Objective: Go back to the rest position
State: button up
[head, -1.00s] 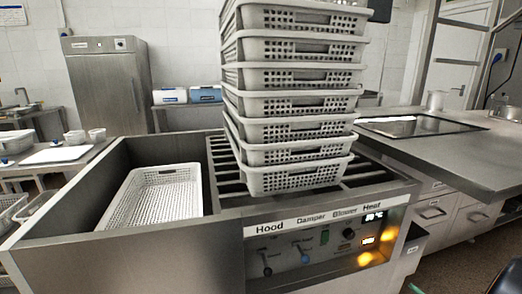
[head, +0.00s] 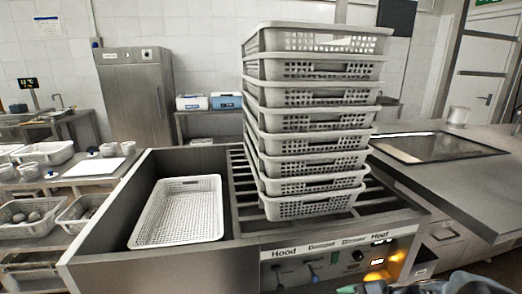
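A tall stack of light grey perforated baskets (head: 312,145) stands on the slatted rack (head: 245,195) of the steel unit. The stack is upright but a little uneven. A single empty basket (head: 180,212) lies in the recessed steel bay left of the stack. A dark part of my arm shows at the bottom right edge, below the control panel. My gripper's fingers do not show. I see no basket carried by my arm.
The control panel (head: 335,262) with lit displays is on the unit's front. A steel counter (head: 455,185) with a dark inset plate (head: 440,147) is at right. A side table (head: 75,180) with cups and baskets is at left. A steel cabinet (head: 137,95) stands behind.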

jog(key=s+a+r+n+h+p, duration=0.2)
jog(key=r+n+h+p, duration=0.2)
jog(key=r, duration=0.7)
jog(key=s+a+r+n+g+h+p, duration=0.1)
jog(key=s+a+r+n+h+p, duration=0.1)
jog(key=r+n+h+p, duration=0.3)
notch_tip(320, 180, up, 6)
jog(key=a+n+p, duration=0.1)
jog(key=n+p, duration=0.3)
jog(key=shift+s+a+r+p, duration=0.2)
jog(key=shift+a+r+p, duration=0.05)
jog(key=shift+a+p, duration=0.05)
